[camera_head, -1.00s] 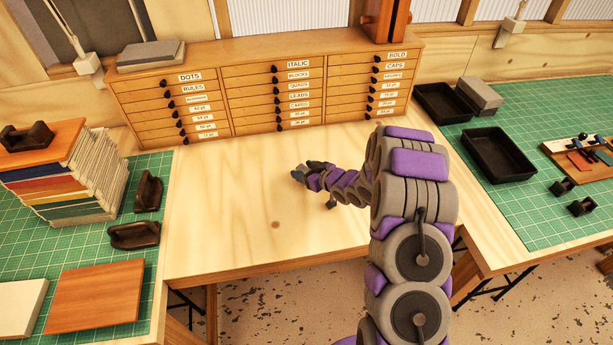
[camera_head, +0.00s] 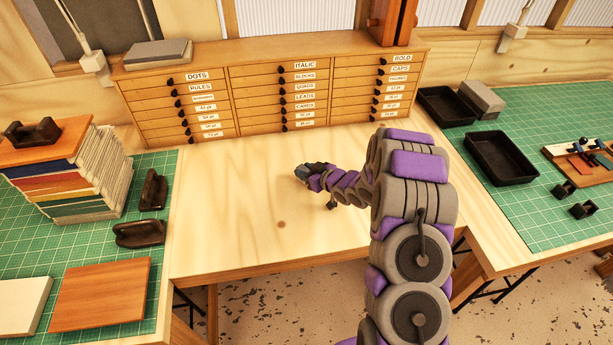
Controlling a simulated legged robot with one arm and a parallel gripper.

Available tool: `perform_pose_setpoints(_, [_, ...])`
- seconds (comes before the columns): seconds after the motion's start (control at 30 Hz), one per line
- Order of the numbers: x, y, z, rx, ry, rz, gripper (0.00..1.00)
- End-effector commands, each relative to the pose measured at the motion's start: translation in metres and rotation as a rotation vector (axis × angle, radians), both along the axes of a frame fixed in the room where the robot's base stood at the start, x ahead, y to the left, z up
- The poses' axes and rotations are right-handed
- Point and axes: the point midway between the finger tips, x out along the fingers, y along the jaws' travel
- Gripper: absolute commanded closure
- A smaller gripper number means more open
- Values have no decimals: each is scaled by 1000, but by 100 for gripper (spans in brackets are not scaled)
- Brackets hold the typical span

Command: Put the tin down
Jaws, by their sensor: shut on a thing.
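My arm reaches out over the bare wooden bench top from the right of the picture. My gripper (camera_head: 302,172) is at its far end, small and dark, pointing left over the bench in front of the drawer cabinet. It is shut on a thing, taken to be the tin. The tin's own shape and colour cannot be made out at this size. Its height over the wood cannot be told.
The wooden bench top (camera_head: 225,210) is clear around my gripper. A labelled drawer cabinet (camera_head: 265,85) stands behind. At left are stacked books (camera_head: 75,175), dark holders (camera_head: 140,233) and boards (camera_head: 100,296) on a green mat; at right, black trays (camera_head: 499,157) on another.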

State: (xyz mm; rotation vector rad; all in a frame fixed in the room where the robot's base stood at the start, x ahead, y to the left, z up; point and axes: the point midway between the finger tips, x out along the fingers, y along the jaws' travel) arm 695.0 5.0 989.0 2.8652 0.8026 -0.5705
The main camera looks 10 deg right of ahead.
Motion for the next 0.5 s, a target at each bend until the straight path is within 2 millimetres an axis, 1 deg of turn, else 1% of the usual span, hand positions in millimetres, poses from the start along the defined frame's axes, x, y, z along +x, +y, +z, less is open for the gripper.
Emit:
perform_pose_setpoints(0.13, [-1,-4,-3,2,6,0,100])
perform_pose_setpoints(0.27, [-1,-6,1,2,5,0,100])
perform_pose_setpoints(0.37, [-1,-5,9,1,2,0,100])
perform_pose_setpoints(0.5, [-1,-2,27,-1,0,0,100])
